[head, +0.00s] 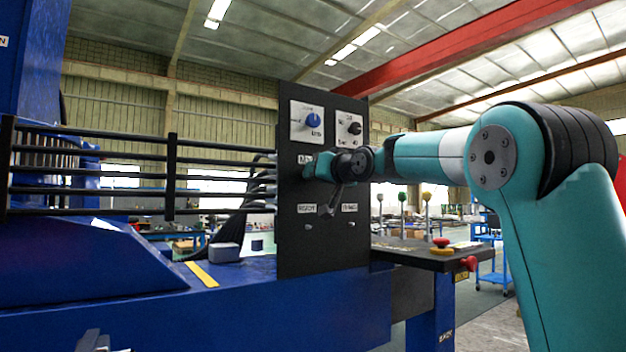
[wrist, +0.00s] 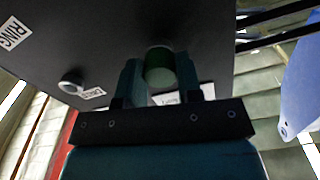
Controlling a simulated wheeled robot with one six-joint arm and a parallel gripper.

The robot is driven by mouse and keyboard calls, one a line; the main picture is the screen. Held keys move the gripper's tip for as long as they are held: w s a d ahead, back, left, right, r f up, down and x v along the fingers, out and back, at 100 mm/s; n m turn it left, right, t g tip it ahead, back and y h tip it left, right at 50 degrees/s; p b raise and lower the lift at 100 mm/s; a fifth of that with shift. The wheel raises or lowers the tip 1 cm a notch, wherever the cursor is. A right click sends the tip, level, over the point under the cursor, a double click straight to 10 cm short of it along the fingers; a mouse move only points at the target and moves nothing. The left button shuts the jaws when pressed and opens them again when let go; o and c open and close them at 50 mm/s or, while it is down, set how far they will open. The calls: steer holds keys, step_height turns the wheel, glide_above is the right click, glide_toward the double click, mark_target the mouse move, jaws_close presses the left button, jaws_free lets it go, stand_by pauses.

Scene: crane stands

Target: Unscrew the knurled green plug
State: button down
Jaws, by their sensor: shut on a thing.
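The green plug (wrist: 161,68) stands out from a black upright panel (wrist: 110,35) in the wrist view, with a paler grey-green end towards the panel. My gripper (wrist: 158,75) has one finger on each side of the plug and is shut on it. In the head view my gripper (head: 325,167) reaches the middle of the panel (head: 290,240) from the right. There the plug is hidden by my gripper and wrist, and its threads cannot be seen.
A blue knob (head: 313,121) and a black knob (head: 354,128) sit on white plates above my gripper. A small round fitting (wrist: 72,82) is on the panel. Black rails (head: 90,168) run left. A side shelf (head: 430,256) with a red button (head: 441,242) stands right.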

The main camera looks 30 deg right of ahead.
steer(key=shift+f, duration=0.1)
steer(key=n+b, duration=0.2)
steer(key=n, duration=0.3)
steer(key=shift+b, duration=0.3)
steer(key=n+b, duration=0.2)
steer(key=n, duration=0.3)
